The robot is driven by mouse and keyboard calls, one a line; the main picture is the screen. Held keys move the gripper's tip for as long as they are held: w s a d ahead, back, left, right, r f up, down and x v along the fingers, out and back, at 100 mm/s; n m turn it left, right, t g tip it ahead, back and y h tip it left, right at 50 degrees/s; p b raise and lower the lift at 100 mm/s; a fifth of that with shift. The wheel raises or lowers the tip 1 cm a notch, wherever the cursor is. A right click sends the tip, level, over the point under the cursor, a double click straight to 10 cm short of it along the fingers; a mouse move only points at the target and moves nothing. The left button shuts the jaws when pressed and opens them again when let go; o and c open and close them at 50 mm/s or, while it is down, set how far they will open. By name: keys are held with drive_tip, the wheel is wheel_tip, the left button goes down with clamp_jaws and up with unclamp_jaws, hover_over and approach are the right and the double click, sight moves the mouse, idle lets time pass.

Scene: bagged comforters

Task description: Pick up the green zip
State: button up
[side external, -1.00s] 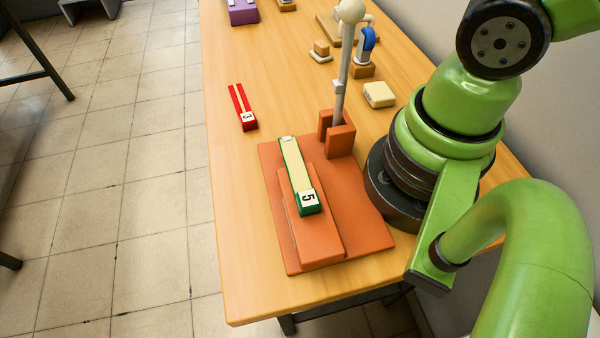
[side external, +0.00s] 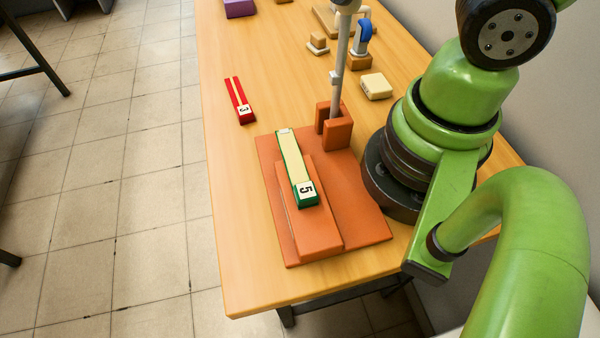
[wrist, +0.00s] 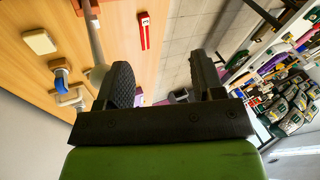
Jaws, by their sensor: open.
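The green item (side external: 290,160), which I take for the green zip, is a long bar with green edges, a cream top and a white "5" label at its near end. It lies lengthwise on the raised orange block of the orange stand (side external: 362,222). My gripper (wrist: 165,72) shows only in the wrist view, with its two dark fingers apart and nothing between them. The green item is not visible in the wrist view, so my gripper is away from it.
A red strip labelled "3" (side external: 239,101) lies left of the stand and shows in the wrist view (wrist: 144,30). A grey pole (side external: 339,75) rises from the orange bracket. A cream block (side external: 376,86) and a blue-topped piece (side external: 362,38) stand farther back. Bare table surrounds the red strip.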

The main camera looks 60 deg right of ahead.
drive_tip(key=a+f+m+g+h, duration=0.1)
drive_tip(key=a+f+m+g, duration=0.15)
drive_tip(key=a+f, duration=0.4)
drive_tip(key=g+h, duration=0.1)
drive_tip(key=g, duration=0.1)
hover_over(304, 183)
wheel_tip(304, 183, down, 6)
drive_tip(key=shift+m, duration=0.35)
drive_tip(key=shift+f, duration=5.1)
drive_tip(key=c, duration=1.1)
drive_tip(key=shift+o, duration=0.2)
drive_tip(key=shift+r, duration=0.1)
wheel_tip(304, 183, up, 10)
